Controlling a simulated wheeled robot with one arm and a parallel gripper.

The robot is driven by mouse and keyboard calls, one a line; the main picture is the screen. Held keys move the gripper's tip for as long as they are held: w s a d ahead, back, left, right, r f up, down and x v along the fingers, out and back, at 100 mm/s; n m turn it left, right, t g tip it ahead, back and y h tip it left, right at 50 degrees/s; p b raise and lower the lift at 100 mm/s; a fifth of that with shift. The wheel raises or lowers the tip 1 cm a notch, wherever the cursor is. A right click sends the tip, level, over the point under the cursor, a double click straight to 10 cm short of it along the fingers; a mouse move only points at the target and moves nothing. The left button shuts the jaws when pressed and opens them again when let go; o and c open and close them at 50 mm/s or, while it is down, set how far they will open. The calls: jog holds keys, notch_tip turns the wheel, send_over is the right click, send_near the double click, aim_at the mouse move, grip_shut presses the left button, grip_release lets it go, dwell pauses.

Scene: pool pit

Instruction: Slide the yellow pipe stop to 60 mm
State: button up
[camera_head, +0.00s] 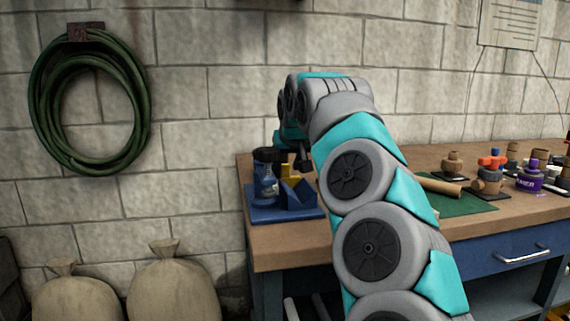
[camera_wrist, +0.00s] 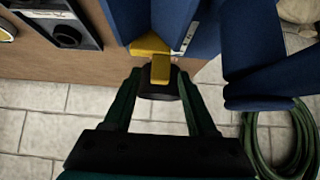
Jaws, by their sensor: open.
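The yellow pipe stop (camera_wrist: 150,44) shows in the wrist view against a blue fixture (camera_wrist: 203,28), with its yellow tab (camera_wrist: 160,69) toward me. My gripper (camera_wrist: 159,77) is open, with one dark green finger on each side of the tab. I cannot tell whether either finger touches it. A pale scale strip (camera_wrist: 186,38) lies just right of the stop; its marks are too small to read. In the head view, the yellow stop (camera_head: 291,169) is small in the blue fixture (camera_head: 285,213) at the bench's left end. My arm hides part of this area.
A dark cylinder (camera_wrist: 158,89) shows between my fingers, below the tab. The wooden bench (camera_head: 285,245) carries a green mat (camera_head: 465,205), a tan pipe (camera_head: 438,185), fittings and a purple can (camera_head: 530,178) to the right. A green hose (camera_head: 45,100) hangs on the block wall.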

jog(key=shift+w+f, duration=0.3)
jog(key=shift+f, duration=0.05)
grip_shut()
dwell(1.2)
